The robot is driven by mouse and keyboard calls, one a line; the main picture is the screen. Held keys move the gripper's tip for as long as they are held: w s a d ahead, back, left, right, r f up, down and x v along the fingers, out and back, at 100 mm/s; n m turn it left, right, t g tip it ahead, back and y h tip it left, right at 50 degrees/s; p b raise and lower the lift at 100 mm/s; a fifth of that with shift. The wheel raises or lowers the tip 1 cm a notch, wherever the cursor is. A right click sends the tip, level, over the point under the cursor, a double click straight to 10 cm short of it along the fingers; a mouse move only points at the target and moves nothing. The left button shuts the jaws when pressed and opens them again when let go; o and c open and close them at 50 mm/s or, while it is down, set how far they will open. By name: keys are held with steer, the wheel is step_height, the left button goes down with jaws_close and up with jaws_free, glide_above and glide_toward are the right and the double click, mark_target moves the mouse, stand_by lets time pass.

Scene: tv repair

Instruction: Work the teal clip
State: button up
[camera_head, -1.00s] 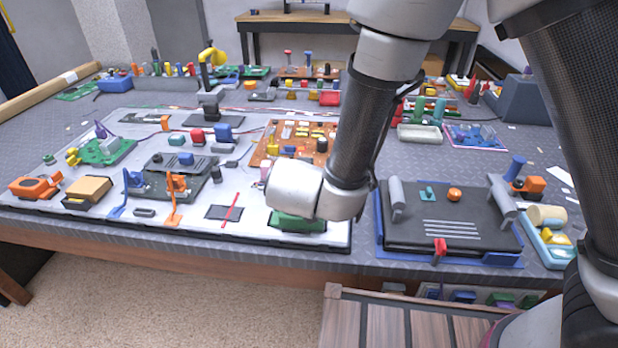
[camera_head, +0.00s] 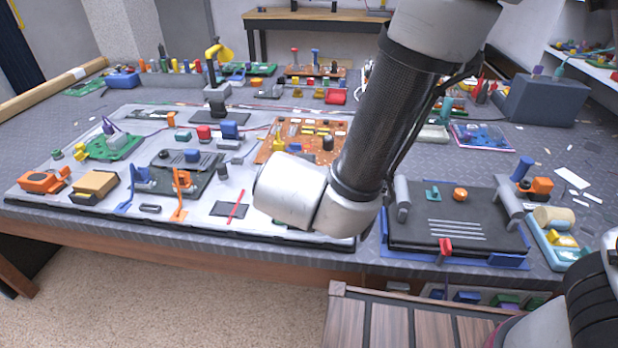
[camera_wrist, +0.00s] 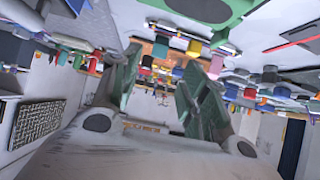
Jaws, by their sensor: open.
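The teal clip (camera_head: 433,194) is a small piece on top of a dark panel (camera_head: 470,243) at the right front of the bench. An orange round knob sits just right of it. In the head view my wrist is left of this panel, over the front edge of the white mat, and my gripper's fingers are hidden there. In the wrist view my gripper (camera_wrist: 164,82) shows two grey-green fingers spread apart with nothing between them. That view looks upside down, and I cannot make out the teal clip in it.
The dark panel has grey cylinders (camera_head: 402,198) at its sides and a red clamp (camera_head: 446,247) at its front. A tray with a beige roll (camera_head: 553,217) stands at right. The white mat (camera_head: 215,208) holds several electronics parts. A wooden slatted surface (camera_head: 420,315) lies below the bench edge.

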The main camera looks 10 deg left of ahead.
steer(key=shift+v, duration=1.95)
steer(key=shift+c, duration=0.4)
